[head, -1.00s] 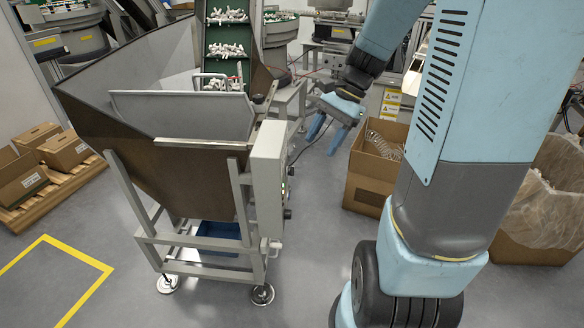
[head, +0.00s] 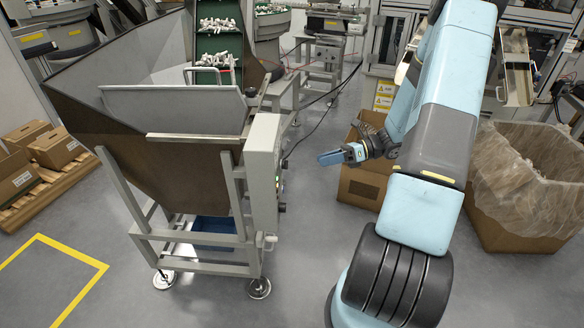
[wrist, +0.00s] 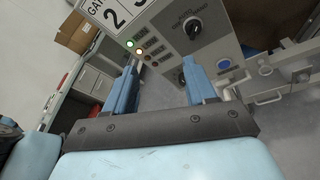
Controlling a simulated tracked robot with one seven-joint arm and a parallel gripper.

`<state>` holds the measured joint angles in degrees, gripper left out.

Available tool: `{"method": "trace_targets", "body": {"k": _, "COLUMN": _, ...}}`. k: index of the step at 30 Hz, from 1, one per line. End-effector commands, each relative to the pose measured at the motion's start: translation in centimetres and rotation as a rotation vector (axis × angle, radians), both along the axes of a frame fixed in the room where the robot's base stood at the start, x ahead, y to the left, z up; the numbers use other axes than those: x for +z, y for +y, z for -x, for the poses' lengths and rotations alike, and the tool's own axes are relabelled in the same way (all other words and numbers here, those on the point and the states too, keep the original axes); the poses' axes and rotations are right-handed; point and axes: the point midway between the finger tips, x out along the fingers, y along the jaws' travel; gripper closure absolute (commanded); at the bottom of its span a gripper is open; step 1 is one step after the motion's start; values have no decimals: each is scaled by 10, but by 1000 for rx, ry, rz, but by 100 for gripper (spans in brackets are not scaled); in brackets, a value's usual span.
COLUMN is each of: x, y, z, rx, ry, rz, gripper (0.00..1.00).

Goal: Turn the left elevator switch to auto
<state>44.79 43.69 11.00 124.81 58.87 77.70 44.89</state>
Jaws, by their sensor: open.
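The left elevator's grey control box (head: 263,165) is fixed to the side of the hopper; its panel faces right, toward my gripper. In the wrist view the panel (wrist: 165,40) carries a black rotary switch (wrist: 193,27) with a label reading AUTO beside it. I cannot tell which setting it points to.
The hopper (head: 150,135) stands on a metal frame. A cardboard box (head: 360,185) and a plastic-lined box (head: 520,190) stand to the right. The floor (head: 310,225) between control box and arm is clear.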

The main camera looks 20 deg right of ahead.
Motion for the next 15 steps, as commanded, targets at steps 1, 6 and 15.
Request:
{"method": "trace_targets", "body": {"k": 1, "x": -12, "y": -7, "z": -2, "rx": -43, "ry": 36, "rz": -46, "gripper": 44}}
{"method": "trace_targets", "body": {"k": 6, "x": -39, "y": -23, "z": -8, "rx": -161, "ry": 128, "rz": -173, "gripper": 44}}
{"method": "trace_targets", "body": {"k": 15, "x": -58, "y": -32, "z": -13, "rx": -242, "ry": 190, "rz": -264, "gripper": 44}}
